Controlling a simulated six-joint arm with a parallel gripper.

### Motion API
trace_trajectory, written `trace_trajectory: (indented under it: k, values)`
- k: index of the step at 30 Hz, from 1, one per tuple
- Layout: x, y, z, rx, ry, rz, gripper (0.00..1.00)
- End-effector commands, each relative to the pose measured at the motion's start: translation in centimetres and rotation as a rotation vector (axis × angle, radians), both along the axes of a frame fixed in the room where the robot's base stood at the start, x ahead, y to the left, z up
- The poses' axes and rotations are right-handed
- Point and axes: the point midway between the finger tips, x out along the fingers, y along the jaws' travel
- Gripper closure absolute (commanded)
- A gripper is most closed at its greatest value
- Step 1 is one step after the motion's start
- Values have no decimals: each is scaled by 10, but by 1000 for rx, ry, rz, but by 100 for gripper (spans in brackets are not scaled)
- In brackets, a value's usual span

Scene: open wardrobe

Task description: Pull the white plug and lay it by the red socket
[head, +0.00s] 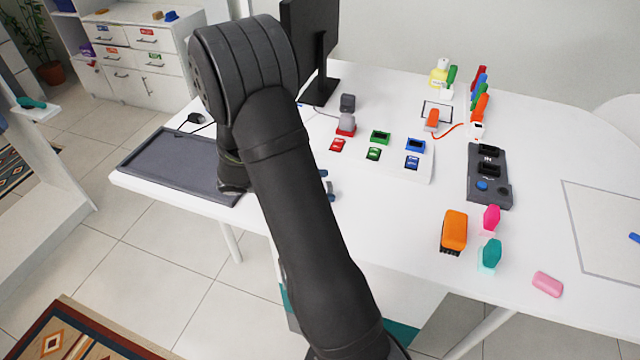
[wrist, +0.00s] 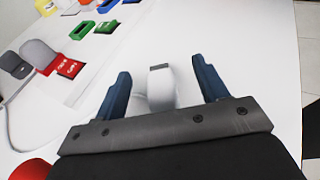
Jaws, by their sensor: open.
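My gripper (wrist: 161,67) is open, its two blue fingers apart. A white block with a grey end (wrist: 161,92), which looks like the white plug, lies between the fingers on the white table, with a gap on each side. My arm hides this block in the head view, where only bits of my gripper (head: 327,184) show. The red socket (head: 345,131) stands on the white panel with a grey plug (head: 347,120) in it. In the wrist view, the red socket (wrist: 48,66) is at the upper left, beyond my left finger.
Green (head: 380,137) and blue (head: 416,146) sockets stand right of the red one. A dark plug (head: 348,102) is behind it. A dark power strip (head: 489,176), several coloured plugs and an orange brush (head: 454,230) are farther right. A grey tray (head: 180,163) is at left.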

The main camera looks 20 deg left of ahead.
Motion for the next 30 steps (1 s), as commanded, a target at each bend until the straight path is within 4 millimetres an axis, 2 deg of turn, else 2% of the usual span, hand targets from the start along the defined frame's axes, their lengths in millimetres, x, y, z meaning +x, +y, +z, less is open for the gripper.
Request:
trace_trajectory:
  k: [8, 30]
  values:
    - [-2, 3, 5, 1, -1, 1, 33]
    - [-17, 30, 56, 1, -1, 1, 33]
